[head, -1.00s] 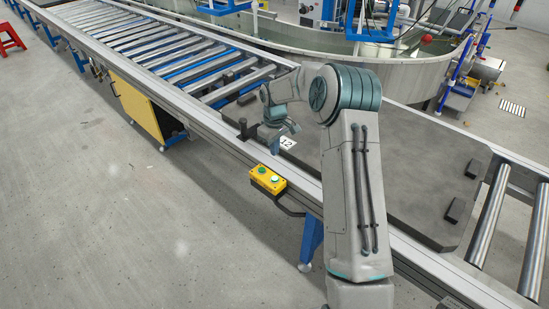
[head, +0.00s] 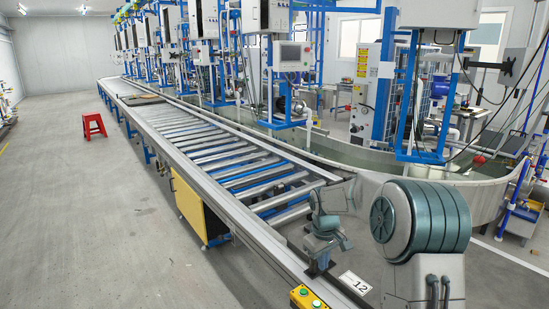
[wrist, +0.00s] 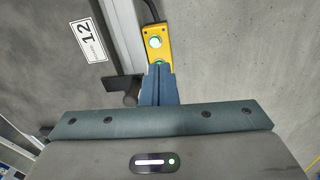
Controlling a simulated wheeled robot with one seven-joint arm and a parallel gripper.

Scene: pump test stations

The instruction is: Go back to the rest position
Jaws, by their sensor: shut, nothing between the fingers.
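My gripper (head: 318,266) hangs fingers down over the near edge of the conveyor in the head view, left of my arm's large joint. In the wrist view its two blue fingers (wrist: 158,85) are together with nothing between them. A yellow button box (head: 307,299) with green buttons is at the bottom edge of the head view. In the wrist view the button box (wrist: 153,36) lies just beyond the fingertips, which overlap its lower end in the picture. I cannot tell whether they touch it.
The roller conveyor (head: 215,160) runs away to the back left. A label marked 12 (head: 355,283) is by the gripper. A yellow cabinet (head: 187,207) stands under the conveyor. A red stool (head: 94,126) stands on the open floor at left. Blue-framed test stations (head: 290,60) line the far side.

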